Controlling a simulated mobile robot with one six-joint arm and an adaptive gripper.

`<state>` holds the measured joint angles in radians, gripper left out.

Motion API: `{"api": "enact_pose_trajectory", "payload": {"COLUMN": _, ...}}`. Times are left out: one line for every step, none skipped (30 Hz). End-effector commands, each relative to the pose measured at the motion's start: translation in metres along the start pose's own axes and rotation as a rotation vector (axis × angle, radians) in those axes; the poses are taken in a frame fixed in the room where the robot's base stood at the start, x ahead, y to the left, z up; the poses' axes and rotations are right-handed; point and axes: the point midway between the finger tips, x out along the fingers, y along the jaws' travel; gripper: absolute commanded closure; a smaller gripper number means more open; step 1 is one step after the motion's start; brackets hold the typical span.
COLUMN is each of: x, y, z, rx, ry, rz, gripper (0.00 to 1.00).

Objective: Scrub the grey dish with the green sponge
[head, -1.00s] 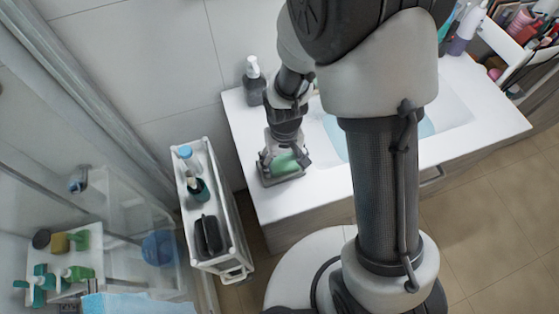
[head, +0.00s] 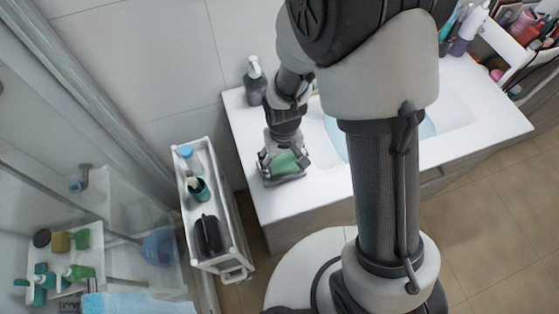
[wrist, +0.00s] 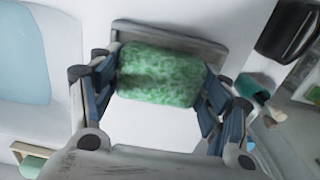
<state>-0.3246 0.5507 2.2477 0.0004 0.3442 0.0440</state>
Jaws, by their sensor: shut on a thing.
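My gripper (head: 285,164) is shut on the green sponge (wrist: 160,75), with a finger on each side of it in the wrist view. The sponge also shows in the head view (head: 285,163), low over the left end of the white counter. The grey dish (wrist: 172,38) lies at the sponge's far edge in the wrist view; only part of its rim shows. In the head view the dish (head: 283,180) is under the sponge and fingers. I cannot tell whether the sponge presses on it.
A dark pump bottle (head: 255,85) stands at the counter's back left corner. The basin (head: 332,135) is right of my gripper. A white cart (head: 217,220) with bottles and a black item stands left of the counter. The counter's front left (head: 290,204) is clear.

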Motion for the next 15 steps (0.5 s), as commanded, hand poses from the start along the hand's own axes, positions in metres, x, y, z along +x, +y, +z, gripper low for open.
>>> {"api": "enact_pose_trajectory", "payload": {"x": 0.000, "y": 0.004, "z": 0.000, "rx": 0.003, "ry": 0.000, "rz": 0.000, "gripper": 0.49}}
{"api": "enact_pose_trajectory", "payload": {"x": 0.001, "y": 0.005, "z": 0.000, "rx": 0.003, "ry": 0.000, "rz": 0.000, "gripper": 0.49}}
{"api": "enact_pose_trajectory", "payload": {"x": 0.001, "y": 0.007, "z": 0.000, "rx": 0.002, "ry": 0.000, "rz": 0.000, "gripper": 0.49}}
{"api": "enact_pose_trajectory", "payload": {"x": 0.001, "y": 0.008, "z": 0.000, "rx": 0.001, "ry": 0.001, "rz": 0.000, "gripper": 0.49}}
{"api": "enact_pose_trajectory", "payload": {"x": 0.001, "y": 0.007, "z": 0.000, "rx": 0.000, "ry": 0.001, "rz": 0.000, "gripper": 0.49}}
{"api": "enact_pose_trajectory", "payload": {"x": 0.001, "y": 0.006, "z": 0.000, "rx": -0.001, "ry": 0.001, "rz": 0.000, "gripper": 0.49}}
{"api": "enact_pose_trajectory", "payload": {"x": 0.001, "y": 0.005, "z": 0.000, "rx": -0.001, "ry": 0.001, "rz": 0.000, "gripper": 0.49}}
{"api": "enact_pose_trajectory", "payload": {"x": 0.002, "y": 0.003, "z": 0.000, "rx": -0.001, "ry": 0.001, "rz": 0.000, "gripper": 0.49}}
{"api": "enact_pose_trajectory", "payload": {"x": 0.002, "y": 0.000, "z": 0.000, "rx": -0.002, "ry": 0.001, "rz": 0.000, "gripper": 0.49}}
{"api": "enact_pose_trajectory", "payload": {"x": 0.002, "y": -0.002, "z": 0.000, "rx": -0.002, "ry": 0.000, "rz": 0.000, "gripper": 0.49}}
{"api": "enact_pose_trajectory", "payload": {"x": 0.003, "y": -0.003, "z": 0.000, "rx": -0.002, "ry": 0.000, "rz": 0.000, "gripper": 0.49}}
{"api": "enact_pose_trajectory", "payload": {"x": 0.003, "y": -0.004, "z": 0.000, "rx": -0.002, "ry": 0.000, "rz": 0.000, "gripper": 0.49}}
{"api": "enact_pose_trajectory", "payload": {"x": 0.003, "y": -0.005, "z": 0.000, "rx": -0.002, "ry": 0.000, "rz": 0.000, "gripper": 0.49}}
{"api": "enact_pose_trajectory", "payload": {"x": 0.003, "y": -0.006, "z": 0.000, "rx": -0.001, "ry": 0.000, "rz": 0.000, "gripper": 0.49}}
{"api": "enact_pose_trajectory", "payload": {"x": 0.002, "y": -0.008, "z": 0.000, "rx": -0.001, "ry": -0.001, "rz": 0.000, "gripper": 0.49}}
